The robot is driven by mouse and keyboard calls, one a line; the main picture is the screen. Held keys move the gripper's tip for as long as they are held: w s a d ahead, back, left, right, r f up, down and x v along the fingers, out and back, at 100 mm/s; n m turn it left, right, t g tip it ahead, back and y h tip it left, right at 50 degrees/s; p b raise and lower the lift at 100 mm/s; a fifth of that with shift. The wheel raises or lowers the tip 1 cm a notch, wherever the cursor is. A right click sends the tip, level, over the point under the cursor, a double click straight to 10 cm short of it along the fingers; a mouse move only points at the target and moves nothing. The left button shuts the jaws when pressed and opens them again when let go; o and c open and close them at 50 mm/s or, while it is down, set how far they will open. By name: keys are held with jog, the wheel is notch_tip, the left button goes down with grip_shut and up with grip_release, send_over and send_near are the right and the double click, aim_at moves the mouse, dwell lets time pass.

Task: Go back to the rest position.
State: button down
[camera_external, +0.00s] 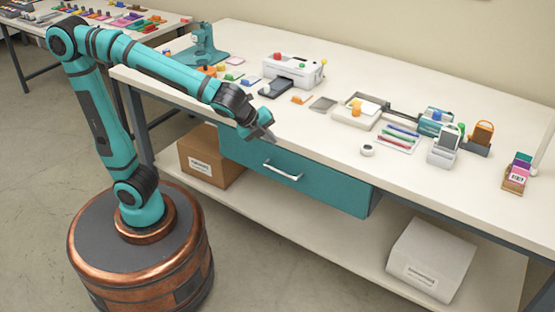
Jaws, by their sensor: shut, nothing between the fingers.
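My gripper (268,137) is at the end of my teal arm, which reaches right from my round base. It is shut and empty, tilted downward near the front edge of the white workbench (310,140). It hangs just above the teal drawer (240,157). The drawer has a silver handle (282,172). I cannot tell the exact gap between my gripper and the bench edge.
A white laminator-like machine (294,69), a white tray (352,117), a tape roll (367,150) and colored pens (401,137) are on the bench. A cardboard box (205,160) and a white box (432,260) sit on the lower shelf. Another table (165,28) stands behind left.

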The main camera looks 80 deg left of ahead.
jog(key=s+a+r+n+t+h, duration=0.1)
jog(key=s+a+r+n+t, duration=0.4)
jog(key=s+a+r+n, duration=0.2)
jog(key=s+a+r+n+t, duration=0.5)
jog(key=s+a+r+n, duration=0.3)
jog(key=s+r+n, duration=0.2)
notch_tip(320, 180, up, 4)
jog(key=shift+s+r+n+h, duration=0.15)
jog(key=shift+s+n+h, duration=0.25)
jog(key=shift+s, duration=0.55)
